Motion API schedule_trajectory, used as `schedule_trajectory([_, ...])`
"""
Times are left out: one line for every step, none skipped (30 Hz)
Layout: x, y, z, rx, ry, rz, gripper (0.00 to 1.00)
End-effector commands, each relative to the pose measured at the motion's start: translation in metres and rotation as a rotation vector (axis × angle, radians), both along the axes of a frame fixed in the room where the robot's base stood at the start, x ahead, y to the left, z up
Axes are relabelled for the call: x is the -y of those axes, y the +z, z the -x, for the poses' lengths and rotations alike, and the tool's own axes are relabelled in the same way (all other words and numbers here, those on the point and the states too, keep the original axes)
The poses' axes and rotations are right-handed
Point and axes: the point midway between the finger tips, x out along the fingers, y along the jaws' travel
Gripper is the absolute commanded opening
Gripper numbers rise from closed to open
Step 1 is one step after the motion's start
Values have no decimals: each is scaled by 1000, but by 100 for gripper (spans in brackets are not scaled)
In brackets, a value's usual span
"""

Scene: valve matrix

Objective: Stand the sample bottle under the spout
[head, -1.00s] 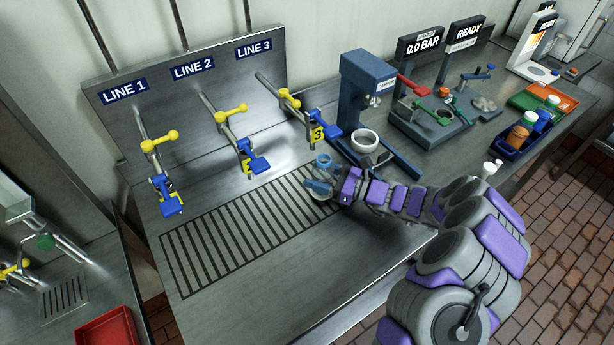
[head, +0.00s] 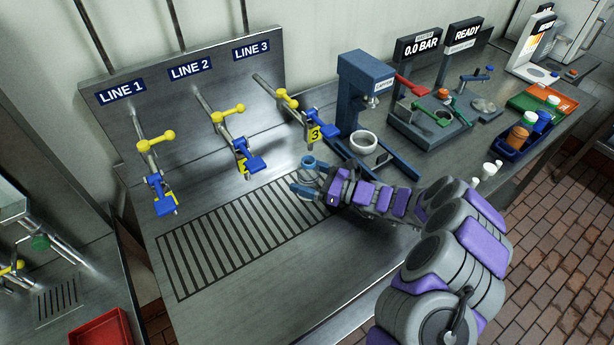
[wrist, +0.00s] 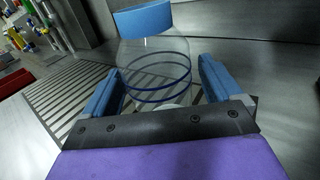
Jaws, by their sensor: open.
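The clear sample bottle (wrist: 155,70) with blue rings and a blue top piece (wrist: 143,22) stands between my blue fingers in the wrist view. In the head view its blue top (head: 308,163) shows at the right end of the slotted drain, close below the LINE 3 spout (head: 312,145). I cannot tell whether it is exactly under the spout. My gripper (head: 312,180) is open around the bottle, and the wrist view shows my gripper (wrist: 160,92) with gaps beside the glass. The bottle's lower part is hidden by my gripper in the head view.
The LINE 1 valve (head: 160,185) and LINE 2 valve (head: 238,145) hang over the drain (head: 230,240). A blue press stand (head: 362,95) with a white bowl (head: 363,142) is close to my gripper's right. Small white pieces (head: 488,170) lie near the bench edge. The front bench is clear.

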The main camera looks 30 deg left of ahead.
Motion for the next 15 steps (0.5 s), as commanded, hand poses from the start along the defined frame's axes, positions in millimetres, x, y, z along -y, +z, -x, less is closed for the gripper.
schedule_trajectory([0, 0, 0, 0, 1, 1, 92])
schedule_trajectory([0, 0, 0, 0, 0, 1, 92])
schedule_trajectory([1, 0, 0, 0, 0, 1, 92])
schedule_trajectory([3, 0, -1, -1, -1, 1, 92])
schedule_trajectory([6, 0, -2, -1, -2, 1, 92])
schedule_trajectory([11, 0, -2, -1, -2, 1, 92])
schedule_trajectory([15, 1, -3, -1, -2, 1, 92])
schedule_trajectory([20, 1, -3, -1, -3, 0, 92])
schedule_trajectory([28, 2, -5, -1, -4, -1, 92])
schedule_trajectory([34, 2, -5, -1, -3, -1, 92])
schedule_trajectory([40, 2, -6, -1, -5, -1, 92])
schedule_trajectory([49, 2, -7, 0, -4, -1, 92])
schedule_trajectory([56, 2, -8, -1, -5, -1, 92])
schedule_trajectory([63, 2, -9, 0, -6, -1, 92])
schedule_trajectory([71, 2, -9, 0, -5, 0, 92])
